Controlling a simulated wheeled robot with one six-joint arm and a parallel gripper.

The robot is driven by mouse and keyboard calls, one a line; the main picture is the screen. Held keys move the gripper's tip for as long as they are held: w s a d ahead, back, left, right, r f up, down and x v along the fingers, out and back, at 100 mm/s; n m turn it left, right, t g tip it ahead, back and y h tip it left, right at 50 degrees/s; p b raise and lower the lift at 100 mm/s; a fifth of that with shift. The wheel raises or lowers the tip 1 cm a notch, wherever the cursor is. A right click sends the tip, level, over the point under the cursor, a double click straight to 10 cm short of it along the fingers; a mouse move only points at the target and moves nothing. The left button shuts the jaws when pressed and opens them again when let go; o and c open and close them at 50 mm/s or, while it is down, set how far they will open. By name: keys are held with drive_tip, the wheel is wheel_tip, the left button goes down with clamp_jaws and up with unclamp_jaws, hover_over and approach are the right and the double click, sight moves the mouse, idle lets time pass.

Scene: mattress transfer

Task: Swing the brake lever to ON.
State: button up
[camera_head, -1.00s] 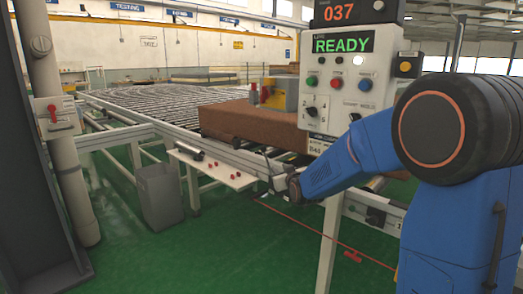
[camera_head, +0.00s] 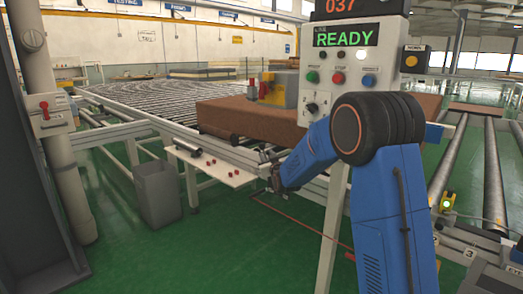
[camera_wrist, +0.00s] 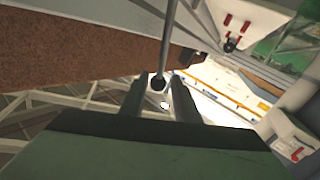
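A metal rod with a dark ball knob (camera_wrist: 158,83) shows in the wrist view and looks like the brake lever; I see no ON mark beside it. The knob is near the ends of my gripper's two grey fingers (camera_wrist: 160,95), about in line with the gap between them. The fingers stand apart, and I cannot tell whether the knob is between them or just beyond. In the head view my gripper (camera_head: 274,174) is low at the conveyor's front edge, right of the white shelf, and its fingers are too small to read. The lever is not clear there.
A brown mattress (camera_head: 235,117) lies on the roller conveyor (camera_head: 140,100). A control panel (camera_head: 339,68) reading READY stands close behind my arm. A white shelf (camera_head: 215,170) holds small red parts. A red-handled switch box (camera_head: 48,116) is on the left post. A grey bin (camera_head: 158,193) stands below.

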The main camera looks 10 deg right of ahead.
drive_tip(key=w, duration=0.9)
drive_tip(key=shift+w+a, duration=0.1)
drive_tip(key=shift+a, duration=0.25)
drive_tip(key=shift+c, duration=0.6)
clamp_jaws()
